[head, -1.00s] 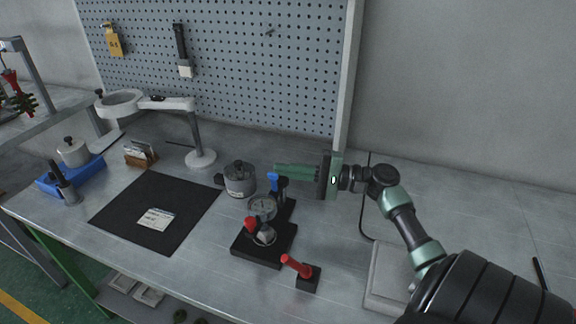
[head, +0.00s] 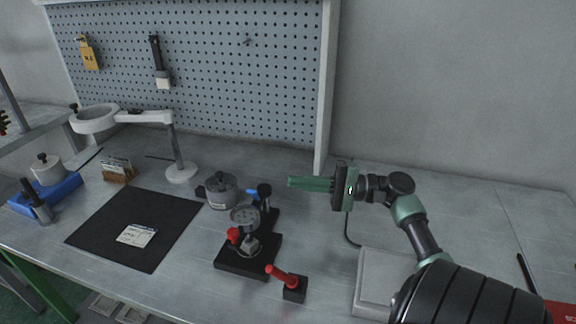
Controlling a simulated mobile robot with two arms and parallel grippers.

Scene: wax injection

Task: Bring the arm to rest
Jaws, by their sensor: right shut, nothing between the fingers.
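My right gripper (head: 292,183) is in the head view, coming in from the right. Its green fingers are together with nothing between them, and they point left. It hangs above the bench, to the right of and a little above the black-based device with a round gauge (head: 245,216), apart from it. That device carries a blue lever (head: 253,193) and a red knob (head: 233,235). My left gripper is not in view.
A grey lidded pot (head: 221,190) stands left of the gauge device. A red-handled block (head: 294,288) sits in front of it. A black mat (head: 90,233), magnifier lamp (head: 181,172) and blue tray (head: 62,194) lie left. A pale box (head: 375,283) is below my arm. The right back of the bench is clear.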

